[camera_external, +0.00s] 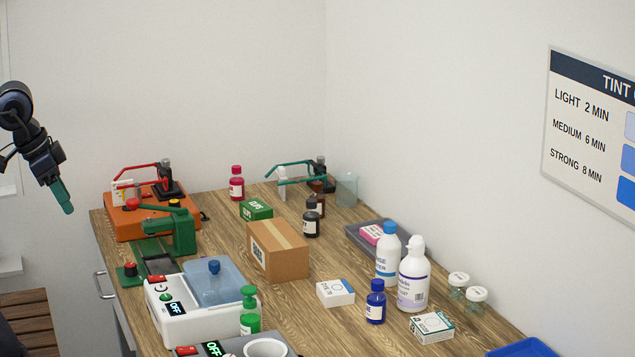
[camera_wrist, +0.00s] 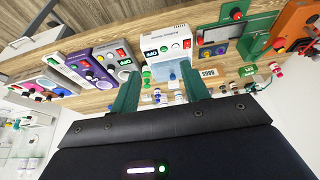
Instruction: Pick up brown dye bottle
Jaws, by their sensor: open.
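A small brown dye bottle (camera_external: 319,205) with a dark cap stands upright on the wooden table in the external view. A black bottle (camera_external: 311,223) stands just in front of it and hides part of it. My gripper (camera_external: 64,197) hangs in the air at the far left, beyond the table's left edge and well away from the bottle. In the wrist view my gripper (camera_wrist: 160,70) has its two green fingers apart with nothing held between them. The bottles in that view are too small for me to tell the brown one.
The wooden table (camera_external: 218,262) is crowded. A cardboard box (camera_external: 278,252), a green clips box (camera_external: 256,209), a red bottle (camera_external: 236,184) and a glass beaker (camera_external: 347,190) stand around the brown bottle. The green press (camera_external: 172,232) and orange press (camera_external: 135,215) are at the left.

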